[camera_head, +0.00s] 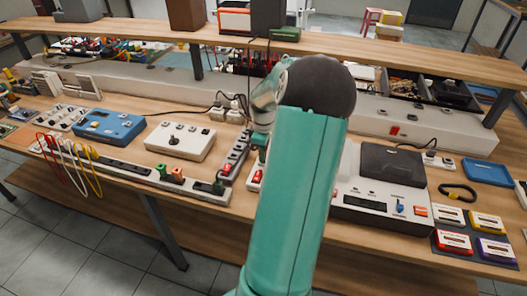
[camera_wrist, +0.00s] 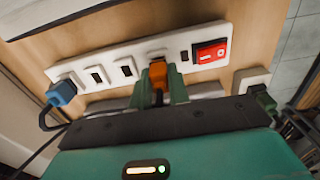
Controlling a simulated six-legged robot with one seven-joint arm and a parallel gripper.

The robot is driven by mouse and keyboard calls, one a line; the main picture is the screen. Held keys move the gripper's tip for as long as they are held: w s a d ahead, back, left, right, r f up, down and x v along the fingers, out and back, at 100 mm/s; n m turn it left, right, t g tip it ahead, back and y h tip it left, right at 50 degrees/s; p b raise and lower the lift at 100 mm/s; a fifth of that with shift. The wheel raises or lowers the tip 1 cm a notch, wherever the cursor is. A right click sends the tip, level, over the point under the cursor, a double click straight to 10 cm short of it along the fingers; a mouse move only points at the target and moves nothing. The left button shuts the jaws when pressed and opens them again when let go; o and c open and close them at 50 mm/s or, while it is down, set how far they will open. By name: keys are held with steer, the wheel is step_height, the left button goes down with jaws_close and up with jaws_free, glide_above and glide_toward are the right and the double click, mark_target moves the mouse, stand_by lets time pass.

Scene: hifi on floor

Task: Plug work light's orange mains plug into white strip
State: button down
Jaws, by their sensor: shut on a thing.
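In the wrist view, my gripper (camera_wrist: 160,88) is shut on the orange plug (camera_wrist: 158,72), which points at the white strip (camera_wrist: 205,48). The plug's front end overlaps a socket in the strip, between empty sockets on the left and the red rocker switch (camera_wrist: 209,53) on the right. I cannot tell whether its pins are in the socket. A blue plug (camera_wrist: 63,93) sits at the strip's left end. In the head view, my arm hides the orange plug and most of my gripper.
On the wooden bench in the head view are a blue box (camera_head: 110,127), a white box (camera_head: 190,144), a dark-lidded device (camera_head: 392,168) and a blue tray (camera_head: 487,172). A raised shelf (camera_head: 140,30) runs behind.

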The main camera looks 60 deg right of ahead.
steer(key=shift+f, duration=0.5)
stand_by(2.1)
steer(key=c, duration=1.3)
jaws_free()
steer(key=shift+o, duration=0.2)
steer(key=shift+r, duration=0.1)
step_height(320, 180, up, 19)
steer(key=shift+f, duration=0.2)
